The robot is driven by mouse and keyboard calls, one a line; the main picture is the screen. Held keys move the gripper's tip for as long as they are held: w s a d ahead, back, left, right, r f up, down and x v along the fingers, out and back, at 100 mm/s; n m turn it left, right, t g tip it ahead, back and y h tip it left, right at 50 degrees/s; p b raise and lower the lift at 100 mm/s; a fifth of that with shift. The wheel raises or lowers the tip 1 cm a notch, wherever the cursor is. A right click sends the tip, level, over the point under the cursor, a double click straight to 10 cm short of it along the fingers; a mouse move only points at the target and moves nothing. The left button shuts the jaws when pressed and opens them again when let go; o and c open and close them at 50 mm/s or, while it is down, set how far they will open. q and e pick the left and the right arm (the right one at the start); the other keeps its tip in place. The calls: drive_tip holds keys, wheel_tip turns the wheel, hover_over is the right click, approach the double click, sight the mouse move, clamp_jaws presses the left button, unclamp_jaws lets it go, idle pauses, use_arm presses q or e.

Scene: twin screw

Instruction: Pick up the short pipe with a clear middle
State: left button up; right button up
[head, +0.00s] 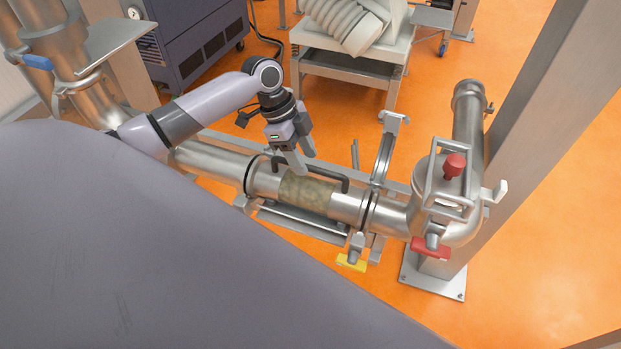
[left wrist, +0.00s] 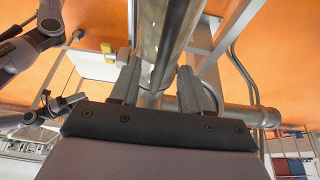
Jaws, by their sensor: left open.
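The short pipe (head: 308,190) lies in line between two steel pipe sections in the head view. Its middle is clear and looks yellow-brown, its ends are metal, and a dark bar handle (head: 330,172) runs along its upper side. My left gripper (head: 297,165) is open just above the pipe, near the handle, pointing down. In the left wrist view its two fingers (left wrist: 158,88) stand apart with nothing clearly held between them. The pipe (left wrist: 148,30) and a bar run away beyond them there. Whether the fingers touch the handle cannot be told. My right gripper is not in the head view.
An open clamp ring (head: 384,155) stands at the pipe's right end. A steel elbow with a red knob (head: 454,166) and a red-handled valve (head: 430,248) is further right. A yellow handle (head: 351,262) hangs below. A steel column (head: 530,130) rises at the right.

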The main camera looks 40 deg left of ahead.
sight(310, 169)
use_arm(q)
drive_tip(key=shift+x, duration=2.1)
drive_tip(key=shift+a+f, duration=0.2)
drive_tip(key=shift+f, duration=0.1)
drive_tip(key=shift+c, duration=0.3)
clamp_jaws()
drive_tip(key=shift+w+r, duration=0.15)
